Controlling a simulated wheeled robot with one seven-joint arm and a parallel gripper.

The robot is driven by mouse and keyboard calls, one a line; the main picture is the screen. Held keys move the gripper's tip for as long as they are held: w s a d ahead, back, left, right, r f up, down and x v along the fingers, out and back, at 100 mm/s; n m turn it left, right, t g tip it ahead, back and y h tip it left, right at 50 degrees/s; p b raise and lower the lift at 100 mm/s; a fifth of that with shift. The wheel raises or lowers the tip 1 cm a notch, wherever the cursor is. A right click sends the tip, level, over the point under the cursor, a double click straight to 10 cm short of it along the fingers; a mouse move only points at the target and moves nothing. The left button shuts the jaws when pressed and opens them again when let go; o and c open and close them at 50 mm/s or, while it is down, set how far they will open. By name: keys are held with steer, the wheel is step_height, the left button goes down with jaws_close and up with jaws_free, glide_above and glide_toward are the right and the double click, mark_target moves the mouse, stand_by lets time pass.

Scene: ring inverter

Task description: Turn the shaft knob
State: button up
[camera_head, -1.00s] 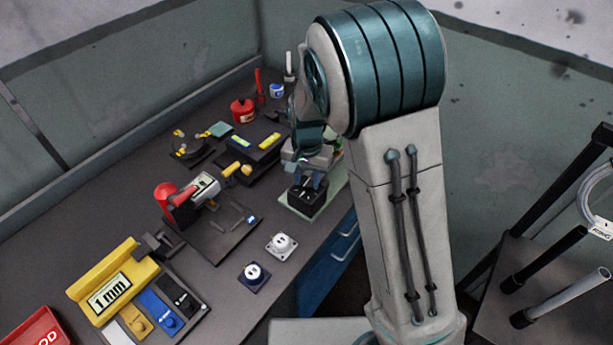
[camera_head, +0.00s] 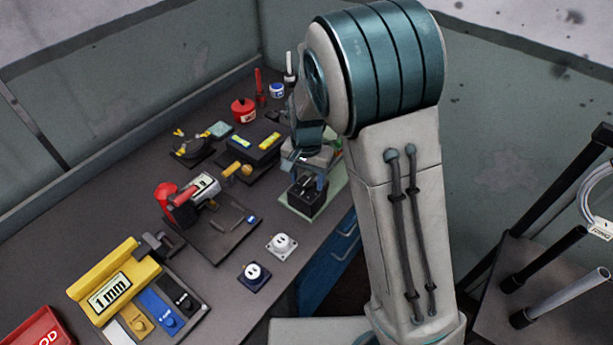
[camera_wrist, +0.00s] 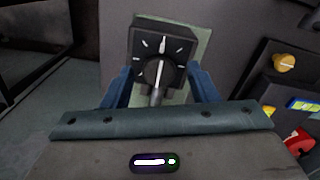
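A black box with a round dial face stands on a pale green plate (camera_head: 335,193) near the bench edge. The shaft knob (camera_wrist: 155,73), dark with a grey pointer bar, sits in the middle of this box, which also shows in the head view (camera_head: 305,203). White tick marks surround the knob. The bar's near end points toward my gripper. My gripper (camera_wrist: 162,86) has its blue fingers spread on either side of the knob, with visible gaps between. Its palm hides the lower part of the scene in the wrist view.
A yellow block marked 1 mm (camera_head: 112,290), a fixture with a red part (camera_head: 168,192), white (camera_head: 281,245) and dark blue (camera_head: 253,276) socket-like pieces, and a red can (camera_head: 243,110) stand on the bench. An orange knob (camera_wrist: 284,62) lies right in the wrist view.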

mark_target(307, 181)
step_height(307, 181, up, 14)
steer(key=b, duration=0.1)
stand_by(0.5)
steer(key=shift+f, duration=0.1)
steer(key=s+d+n+t, duration=0.1)
steer(key=s+d+n, duration=0.1)
steer(key=s+d, duration=0.5)
steer(key=s+d+r+n+t, duration=0.1)
steer(key=s+d+n+t, duration=0.1)
steer(key=s+d, duration=0.5)
steer(key=s, duration=0.5)
steer(key=shift+s+t, duration=0.25)
steer(key=shift+t, duration=0.05)
steer(key=shift+r, duration=0.1)
